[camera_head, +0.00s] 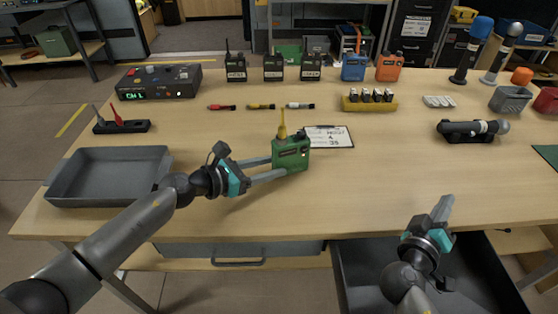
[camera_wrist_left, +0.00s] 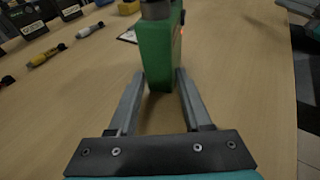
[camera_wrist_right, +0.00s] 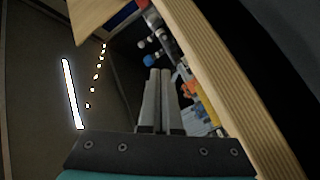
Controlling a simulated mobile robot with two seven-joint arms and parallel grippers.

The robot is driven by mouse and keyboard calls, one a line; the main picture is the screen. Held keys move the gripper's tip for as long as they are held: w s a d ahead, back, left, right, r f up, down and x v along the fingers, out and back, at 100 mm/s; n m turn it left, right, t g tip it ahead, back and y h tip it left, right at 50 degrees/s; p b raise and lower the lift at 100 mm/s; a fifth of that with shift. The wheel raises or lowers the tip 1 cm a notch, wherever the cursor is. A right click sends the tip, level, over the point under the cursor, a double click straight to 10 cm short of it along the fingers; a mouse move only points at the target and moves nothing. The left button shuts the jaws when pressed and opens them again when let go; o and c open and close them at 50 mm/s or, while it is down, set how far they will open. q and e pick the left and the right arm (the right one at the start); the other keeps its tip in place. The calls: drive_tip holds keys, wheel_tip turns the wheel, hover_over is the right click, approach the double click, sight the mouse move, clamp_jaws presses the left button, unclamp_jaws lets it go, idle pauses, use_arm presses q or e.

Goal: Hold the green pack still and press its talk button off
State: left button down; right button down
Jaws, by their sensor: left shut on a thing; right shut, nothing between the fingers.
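The green pack (camera_head: 291,155) stands upright on the table near its front middle, with a yellow antenna on top. My left gripper (camera_head: 279,165) reaches in from the left and is shut on the lower sides of the green pack; in the left wrist view the green pack (camera_wrist_left: 160,58) sits between the two fingers. The talk button is too small to make out clearly. My right gripper (camera_head: 446,209) is shut and empty, near the table's front edge at the right, well apart from the pack. Its closed fingers also show in the right wrist view (camera_wrist_right: 160,75).
A clipboard (camera_head: 330,137) lies just behind the pack. A grey tray (camera_head: 108,176) is at the left. A microphone (camera_head: 472,129) rests in a cradle at the right. An open drawer (camera_head: 360,277) sticks out below my right arm. The table right of the pack is clear.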

sight(304, 149)
drive_tip(key=a+y, duration=0.1)
drive_tip(key=a, duration=0.3)
drive_tip(key=w+a+r, duration=0.1)
drive_tip(key=a, duration=0.3)
drive_tip(key=w+a+m+y, duration=0.1)
drive_tip(key=a, duration=0.3)
drive_tip(key=shift+r+y, duration=0.2)
drive_tip(key=shift+y, duration=0.1)
drive_tip(key=a+y, duration=0.1)
drive_tip(key=a, duration=0.3)
drive_tip(key=a+r+y, duration=0.1)
drive_tip(key=a, duration=0.3)
drive_tip(key=a+r+y, duration=0.1)
drive_tip(key=a, duration=0.4)
drive_tip(key=shift+s+r, duration=0.25)
drive_tip(key=shift+s, duration=0.15)
drive_tip(key=shift+w+a, duration=0.25)
drive_tip(key=shift+w, duration=0.2)
drive_tip(key=shift+w+a, duration=0.35)
drive_tip(key=shift+w, duration=0.9)
drive_tip(key=shift+w+a, duration=0.35)
drive_tip(key=shift+w, duration=0.9)
drive_tip(key=shift+w+a, duration=0.35)
drive_tip(key=shift+w, duration=0.9)
drive_tip(key=shift+w+a, duration=0.15)
drive_tip(key=shift+w, duration=0.3)
drive_tip(key=shift+w, duration=0.3)
drive_tip(key=shift+s, duration=0.8)
